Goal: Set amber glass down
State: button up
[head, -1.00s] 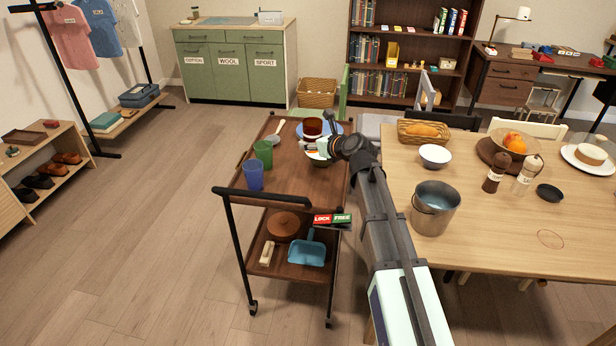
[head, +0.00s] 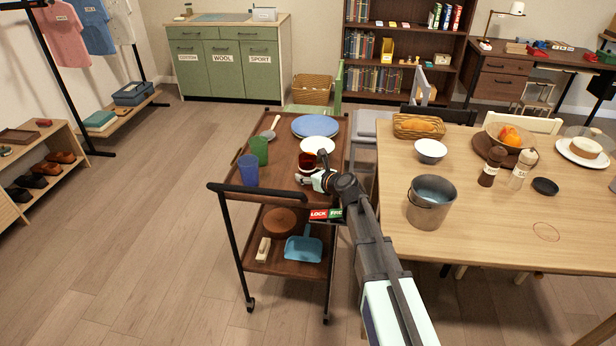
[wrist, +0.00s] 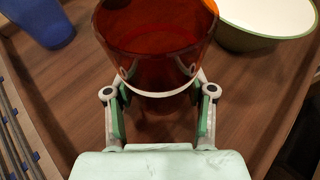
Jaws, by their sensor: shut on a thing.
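The amber glass (head: 308,163) is upright over the top of the wooden trolley, in front of a white bowl (head: 318,144). My gripper (head: 307,175) is shut on it from the near right side. In the wrist view the amber glass (wrist: 155,42) stands between the fingers of my gripper (wrist: 160,100), with its lower part partly hidden by them. The trolley top (head: 282,176) lies beneath it. I cannot tell whether the glass base touches the wood.
A blue cup (head: 248,170) and a green cup (head: 259,150) stand at the trolley's left. Blue plates (head: 315,124) and a ladle (head: 270,128) lie behind. The bowl is close to the glass. Bare wood lies between the cups and the glass. The dining table (head: 480,230) is at right.

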jog(key=shift+f, duration=0.3)
jog(key=o, duration=1.3)
jog(key=shift+r, duration=0.1)
jog(key=shift+r, duration=0.15)
jog(key=v, duration=1.2)
